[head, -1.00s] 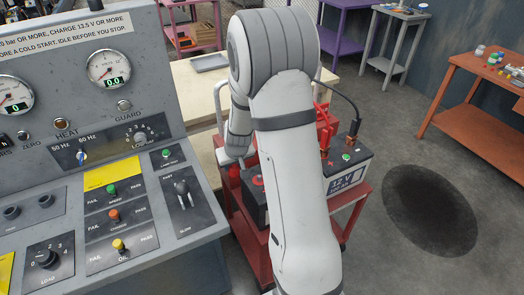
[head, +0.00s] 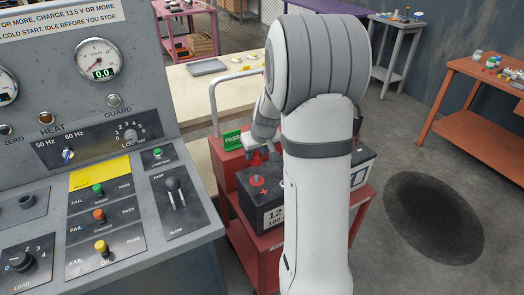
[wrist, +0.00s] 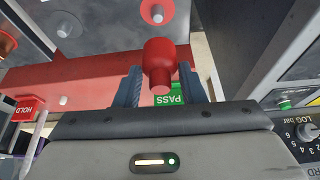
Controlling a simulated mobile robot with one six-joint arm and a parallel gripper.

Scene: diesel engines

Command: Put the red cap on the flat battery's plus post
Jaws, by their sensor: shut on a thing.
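The red cap (wrist: 159,66) is held between the two fingers of my gripper (wrist: 160,88) in the wrist view. In the head view my gripper (head: 258,150) is above and just behind the left battery (head: 258,200), partly hidden by my arm. That dark battery carries a plus mark and a post with a red ring (head: 257,181). In the wrist view the bare grey plus post (wrist: 157,15) stands in its red ring, beyond the cap and apart from it. Another grey post (wrist: 64,28) stands to its left.
The batteries sit on a red cart (head: 262,244). A second battery (head: 361,170) is mostly hidden behind my arm. A green PASS sign (head: 232,140) stands behind the left battery. The control console (head: 110,215) is close on the left. Open floor lies at the right.

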